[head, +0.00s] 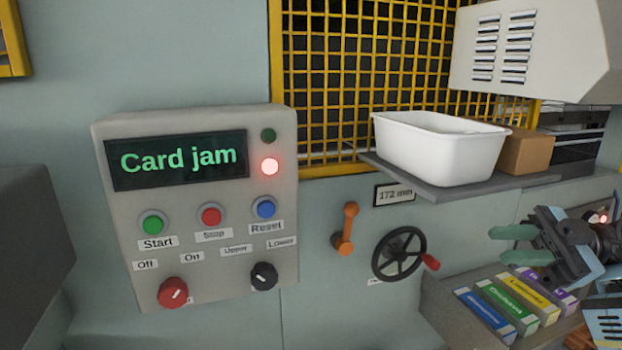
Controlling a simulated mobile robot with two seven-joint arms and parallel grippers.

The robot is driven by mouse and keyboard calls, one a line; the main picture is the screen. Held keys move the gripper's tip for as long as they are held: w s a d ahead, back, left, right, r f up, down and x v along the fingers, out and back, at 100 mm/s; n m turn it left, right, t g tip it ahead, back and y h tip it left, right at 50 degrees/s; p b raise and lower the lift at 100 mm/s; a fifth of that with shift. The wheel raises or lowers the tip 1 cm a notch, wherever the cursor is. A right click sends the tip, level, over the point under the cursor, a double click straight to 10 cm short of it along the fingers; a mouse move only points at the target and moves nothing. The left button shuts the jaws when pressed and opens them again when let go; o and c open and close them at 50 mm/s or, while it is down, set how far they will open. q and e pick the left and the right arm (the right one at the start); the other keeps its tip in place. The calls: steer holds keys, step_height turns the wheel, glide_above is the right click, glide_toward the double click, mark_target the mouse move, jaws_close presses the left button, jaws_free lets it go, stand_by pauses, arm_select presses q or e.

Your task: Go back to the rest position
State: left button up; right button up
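My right gripper (502,246) is at the right side of the head view, above the rack of small cartons. Its two green fingertips point left and stand apart with nothing between them. My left gripper is not in view. The control panel (205,268) on the left shows "Card jam" on its screen (179,159), and a red lamp (269,166) glows below a dark green one. The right gripper is well away from the panel.
A white bin (440,150) and a cardboard box (526,152) stand on a grey shelf (440,190). An orange lever (346,230) and a black handwheel (399,253) stick out below. Coloured cartons (505,302) sit beneath the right gripper. Yellow mesh (350,70) is behind.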

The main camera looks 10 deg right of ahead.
steer(key=w+a+f+m+t, duration=0.1)
steer(key=w+f+m+t, duration=0.15)
steer(key=f+t, duration=0.2)
steer(key=w+a+f+m+t+h, duration=0.1)
steer(key=f+m+t, duration=0.2)
steer(key=f+t, duration=0.15)
steer(key=w+a+f+m+t, duration=0.1)
steer(key=w+f+m+t, duration=0.15)
steer(key=f, duration=0.25)
steer(key=s+f+m+t+h, duration=0.1)
steer(key=s+f+m+h, duration=0.25)
steer(key=f+h, duration=0.45)
steer(key=s+f+m+t+h, duration=0.15)
steer(key=f+m+h, duration=0.25)
steer(key=f, duration=0.8)
steer(key=s+a+f+n+g+h, duration=0.3)
steer(key=s+f+g, duration=0.7)
steer(key=s+f, duration=1.1)
steer(key=a+r+m+t, duration=0.1)
steer(key=a+r+m, duration=0.1)
steer(key=a+m, duration=0.4)
steer(key=a, duration=0.5)
steer(key=shift+t+h+p, duration=0.3)
steer(key=shift+h+p, duration=0.05)
steer(key=shift+h, duration=0.05)
